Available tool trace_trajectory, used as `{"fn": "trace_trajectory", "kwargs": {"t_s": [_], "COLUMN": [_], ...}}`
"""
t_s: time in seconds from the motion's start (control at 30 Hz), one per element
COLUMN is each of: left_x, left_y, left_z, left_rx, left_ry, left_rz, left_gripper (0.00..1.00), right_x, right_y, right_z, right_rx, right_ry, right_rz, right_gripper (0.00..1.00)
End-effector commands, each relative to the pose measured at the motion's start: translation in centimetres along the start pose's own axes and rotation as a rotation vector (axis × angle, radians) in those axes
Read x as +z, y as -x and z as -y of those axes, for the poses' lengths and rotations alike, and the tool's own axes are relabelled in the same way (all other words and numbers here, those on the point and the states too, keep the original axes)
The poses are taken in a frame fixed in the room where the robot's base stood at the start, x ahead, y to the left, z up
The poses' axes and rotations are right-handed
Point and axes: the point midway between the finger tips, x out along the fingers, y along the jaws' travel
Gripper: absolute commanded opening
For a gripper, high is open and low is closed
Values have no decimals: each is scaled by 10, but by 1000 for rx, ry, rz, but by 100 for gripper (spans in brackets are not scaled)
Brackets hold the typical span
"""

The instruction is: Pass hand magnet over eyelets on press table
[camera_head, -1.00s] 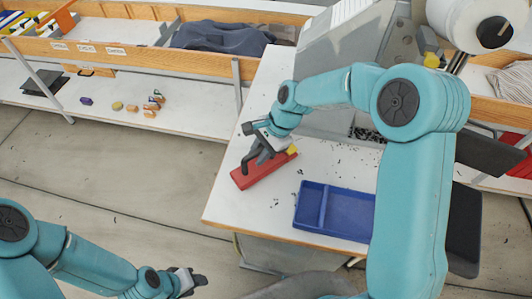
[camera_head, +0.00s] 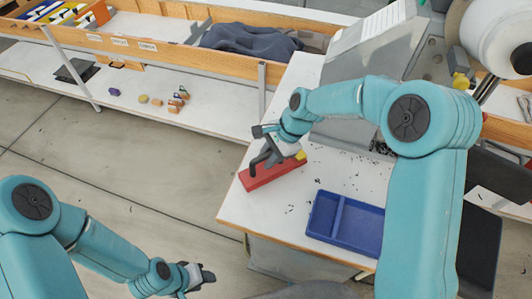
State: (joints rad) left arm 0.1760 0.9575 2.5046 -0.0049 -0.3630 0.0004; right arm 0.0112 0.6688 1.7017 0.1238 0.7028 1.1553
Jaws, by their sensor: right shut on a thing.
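The hand magnet is a red bar (camera_head: 262,178) with a yellow end, lying low over the white press table (camera_head: 262,218) near its left edge. My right gripper (camera_head: 262,162) is shut on its dark handle. I cannot tell whether the bar touches the table top. Small dark eyelets (camera_head: 291,209) lie scattered on the table to the right of the magnet. My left gripper (camera_head: 203,277) hangs low at the bottom, away from the table; its jaw opening is too small to make out.
A blue divided tray (camera_head: 345,222) stands on the table, right of the magnet. The grey press (camera_head: 365,45) rises at the back. A shelf bench (camera_head: 190,118) with small coloured blocks stands at the back left. Bare floor lies between bench and table.

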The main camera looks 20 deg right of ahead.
Motion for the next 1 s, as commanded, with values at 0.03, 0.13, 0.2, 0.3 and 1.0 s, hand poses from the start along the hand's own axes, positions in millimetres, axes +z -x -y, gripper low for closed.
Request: {"fn": "trace_trajectory", "kwargs": {"t_s": [0.03, 0.13, 0.2, 0.3, 1.0], "left_x": [0, 0, 0, 0, 0], "left_y": [-2, -5, -6, -8, -20], "left_z": [1, 2, 2, 3, 7], "left_rx": [0, 0, 0, 0, 0], "left_ry": [0, 0, 0, 0, 0], "left_rz": [0, 0, 0, 0, 0], "left_gripper": [43, 43, 43, 43, 43], "right_x": [0, 1, 1, 1, 5], "right_y": [1, 3, 5, 6, 20], "right_z": [-5, -15, -22, -32, -103], "right_rx": [-2, -4, -4, -4, -3], "right_ry": [0, -1, -1, -2, -2], "right_rz": [0, -1, -1, -1, -1], "right_gripper": [0, 0, 0, 0, 0]}}
